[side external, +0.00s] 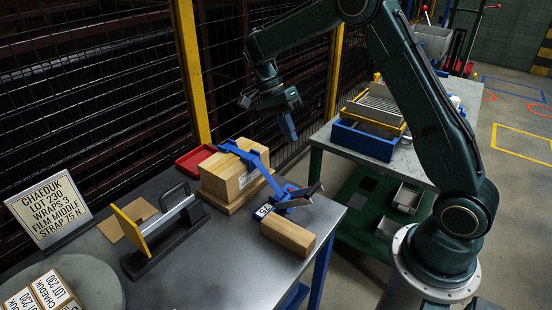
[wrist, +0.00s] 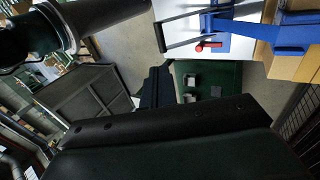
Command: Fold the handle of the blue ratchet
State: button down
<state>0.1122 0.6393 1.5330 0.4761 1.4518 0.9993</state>
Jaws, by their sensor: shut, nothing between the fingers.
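The blue ratchet (side external: 291,198) lies at the right end of a blue strap, by the front right edge of the steel table. Its dark handle (side external: 305,190) sticks up at a slant from the body. In the wrist view the ratchet (wrist: 222,22) is at the top, with the dark handle frame (wrist: 180,43) reaching left and a small red piece (wrist: 208,45) beside it. The blue strap (side external: 262,170) runs over a wooden block (side external: 226,180). My gripper (side external: 289,137) is shut and empty, in the air above the ratchet and clear of it.
A smaller wooden block (side external: 287,233) lies in front of the ratchet. A black fixture with a yellow plate (side external: 130,230) stands to the left, and a red tray (side external: 194,160) behind. A blue bin (side external: 365,140) is on the other table. Wire fencing (side external: 100,80) closes the back.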

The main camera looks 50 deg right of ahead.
aim_at(313, 188)
jog(key=x, duration=1.3)
jog(key=shift+s+f, duration=0.1)
jog(key=shift+f, duration=0.25)
jog(key=shift+s, duration=0.25)
jog(key=shift+s+f+t, duration=0.5)
jog(key=shift+s+t, duration=0.2)
jog(key=shift+t, duration=0.7)
jog(key=s+f, duration=0.4)
jog(key=shift+f, duration=0.35)
jog(key=shift+x, duration=1.2)
jog(key=shift+s, duration=0.15)
jog(key=shift+r, duration=0.2)
notch_tip(313, 188, up, 13)
jog(key=s, duration=0.2)
jog(key=shift+s+r, duration=0.25)
jog(key=shift+s, duration=0.1)
